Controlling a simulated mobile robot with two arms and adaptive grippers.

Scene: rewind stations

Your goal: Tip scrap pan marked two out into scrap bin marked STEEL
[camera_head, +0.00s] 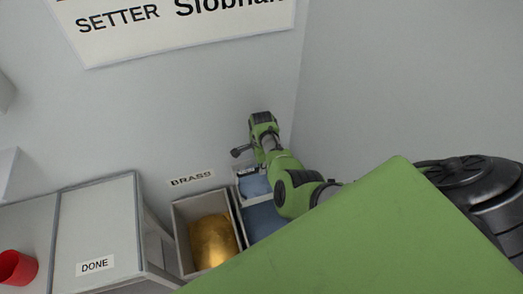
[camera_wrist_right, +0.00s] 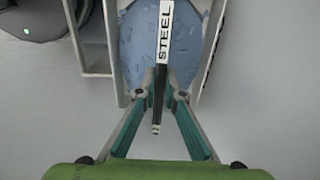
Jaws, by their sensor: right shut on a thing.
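My right gripper (camera_wrist_right: 160,98) is shut on a narrow dark bar (camera_wrist_right: 157,112), above the bin marked STEEL in the wrist view. The bar looks like a handle. In the head view the blue-filled bin (camera_head: 240,200) is partly hidden behind my right arm. The gripper (camera_head: 240,152) is small and unclear there. My left gripper is not in view.
A bin (camera_head: 180,222) under the BRASS sign holds a golden heap, left of the blue-filled bin. A grey table (camera_head: 100,220) with a DONE label and a red container (camera_head: 17,267) stand farther left. Walls close in behind the bins and on the right.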

